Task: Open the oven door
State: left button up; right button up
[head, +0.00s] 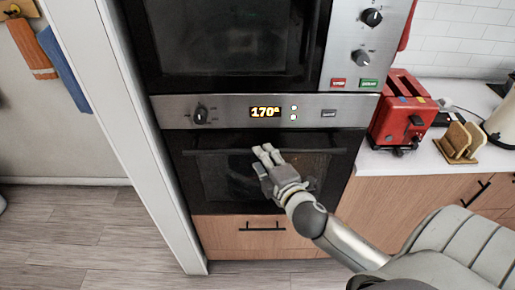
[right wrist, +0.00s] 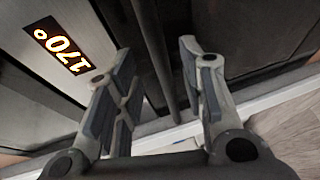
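The oven door (head: 215,185) is dark glass and looks shut, below a steel panel with a display reading 170 (head: 265,112). Its dark bar handle (head: 215,152) runs across the door's top. My right gripper (head: 263,150) is at the middle of this handle, fingers pointing toward the door. In the right wrist view the gripper (right wrist: 156,58) is open, and the handle (right wrist: 158,60) runs in the gap between the fingers. I cannot tell whether either finger touches it. The display also shows in the right wrist view (right wrist: 62,50). My left gripper is not in view.
A microwave-like upper unit (head: 225,40) sits above the oven, and a wooden drawer (head: 245,235) below. A red toaster (head: 403,115) and wooden rack (head: 460,140) stand on the right counter. A white side panel (head: 110,110) borders the left. Floor (head: 90,235) is clear at left.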

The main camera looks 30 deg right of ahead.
jog(key=shift+p+x, duration=0.35)
jog(key=shift+x, duration=1.85)
grip_shut()
